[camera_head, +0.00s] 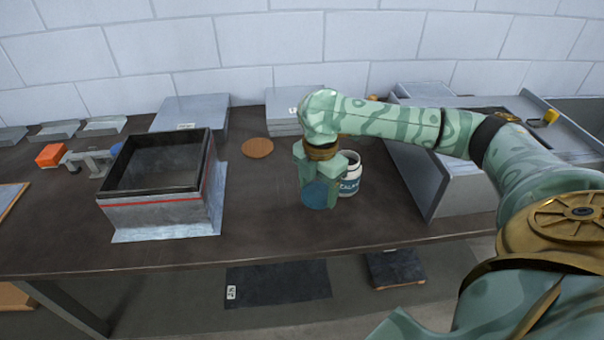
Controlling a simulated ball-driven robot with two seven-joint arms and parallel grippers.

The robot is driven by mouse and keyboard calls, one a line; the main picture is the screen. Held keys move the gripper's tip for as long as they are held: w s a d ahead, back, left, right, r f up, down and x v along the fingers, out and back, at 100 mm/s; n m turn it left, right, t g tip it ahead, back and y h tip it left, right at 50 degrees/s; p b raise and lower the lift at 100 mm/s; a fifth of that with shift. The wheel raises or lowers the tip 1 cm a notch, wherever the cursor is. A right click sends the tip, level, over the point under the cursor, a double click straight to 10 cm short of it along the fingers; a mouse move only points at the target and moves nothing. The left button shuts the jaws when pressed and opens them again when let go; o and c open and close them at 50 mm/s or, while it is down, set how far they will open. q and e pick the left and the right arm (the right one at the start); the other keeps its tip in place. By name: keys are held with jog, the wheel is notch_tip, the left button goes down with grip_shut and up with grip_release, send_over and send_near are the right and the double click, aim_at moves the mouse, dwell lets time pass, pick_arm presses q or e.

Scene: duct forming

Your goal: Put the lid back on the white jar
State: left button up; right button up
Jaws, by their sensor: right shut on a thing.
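The white jar (351,173) stands upright on the dark table, with a printed label on its side. Its mouth at the top looks uncovered, and my gripper hides part of its left side. My right gripper (319,192) is just left of and in front of the jar, fingers pointing down. It is shut on a round blue lid (315,195), which is low near the tabletop and tilted with its flat face towards me. I cannot tell whether the lid touches the table. My left gripper is not in view.
An open dark box (155,206) with a red stripe stands at the left on a metal sheet. A round brown disc (257,147) lies behind my gripper. Grey sheet-metal ducting (450,190) stands right of the jar. The table front between box and ducting is clear.

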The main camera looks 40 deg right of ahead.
aim_at(323, 200)
jog(key=shift+s+d+r, duration=0.1)
jog(key=shift+s+r, duration=0.15)
jog(key=shift+s, duration=0.3)
jog(key=shift+s+d+r, duration=0.1)
jog(key=shift+s+r, duration=0.1)
jog(key=shift+s, duration=0.35)
jog(key=shift+p, duration=0.3)
notch_tip(323, 200, up, 7)
jog(key=p, duration=0.5)
jog(key=shift+s+f, duration=0.1)
jog(key=shift+f, duration=0.45)
jog(key=shift+a+r+m, duration=0.25)
jog(key=shift+a+m, duration=0.15)
jog(key=shift+a, duration=0.1)
jog(key=s+a+r+m+p, duration=0.2)
jog(key=a+r+m, duration=0.2)
jog(key=a+m, duration=0.3)
jog(key=s+a+r+m+p, duration=0.2)
jog(key=a+m, duration=0.5)
jog(key=m, duration=0.4)
notch_tip(323, 200, up, 3)
jog(key=shift+s+f+m, duration=0.15)
jog(key=shift+s+m, duration=0.15)
jog(key=shift+s, duration=0.2)
